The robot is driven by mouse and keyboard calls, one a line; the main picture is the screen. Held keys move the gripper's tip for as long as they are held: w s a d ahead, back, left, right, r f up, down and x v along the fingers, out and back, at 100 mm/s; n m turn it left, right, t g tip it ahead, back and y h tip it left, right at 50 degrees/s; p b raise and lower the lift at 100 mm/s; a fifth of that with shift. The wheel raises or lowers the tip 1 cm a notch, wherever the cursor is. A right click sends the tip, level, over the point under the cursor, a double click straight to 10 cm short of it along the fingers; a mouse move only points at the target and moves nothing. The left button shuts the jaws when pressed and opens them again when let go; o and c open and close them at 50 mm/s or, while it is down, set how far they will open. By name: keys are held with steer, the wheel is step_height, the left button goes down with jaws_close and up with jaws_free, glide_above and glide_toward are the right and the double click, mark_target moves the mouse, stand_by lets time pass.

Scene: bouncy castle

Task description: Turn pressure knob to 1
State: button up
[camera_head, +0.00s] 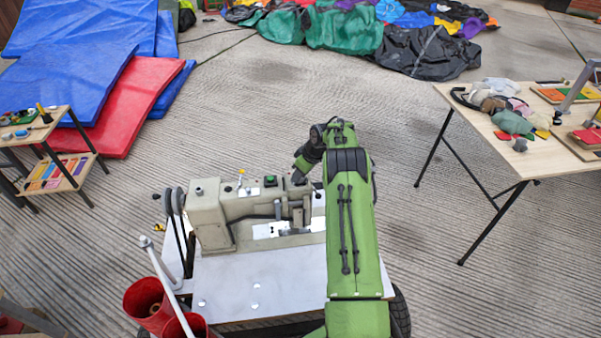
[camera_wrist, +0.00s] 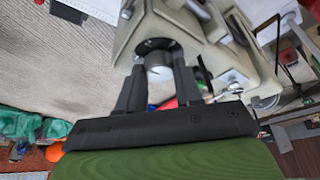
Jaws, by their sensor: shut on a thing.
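A beige sewing machine (camera_head: 210,215) stands on a pale work table, and part of its head also shows in the wrist view (camera_wrist: 210,25). My gripper (camera_head: 300,172) is at the top right end of the machine. In the wrist view, the two dark fingers of my gripper (camera_wrist: 158,80) are shut on a small grey round knob (camera_wrist: 158,72), one finger on each side. The knob sits below a dark collar on the machine. No number or mark on the knob can be read. In the head view my gripper and arm hide the knob.
The machine's table (camera_head: 260,285) has bare room in front. Red buckets (camera_head: 150,302) stand at its left front. A wooden table (camera_head: 470,100) with scraps is at right. A small shelf (camera_head: 45,130) and blue and red mats (camera_head: 145,90) are at left. Concrete floor lies between.

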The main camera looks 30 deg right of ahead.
steer(key=shift+d+n+g+y+b, duration=0.1)
steer(key=shift+n+g+y+b, duration=0.5)
steer(key=shift+n, duration=1.5)
steer(key=o, duration=1)
steer(key=shift+o, duration=0.2)
steer(key=p+v, duration=0.5)
steer(key=v, duration=1)
steer(key=shift+s+d+r, duration=0.15)
steer(key=shift+d+r, duration=0.05)
steer(key=shift+r, duration=0.05)
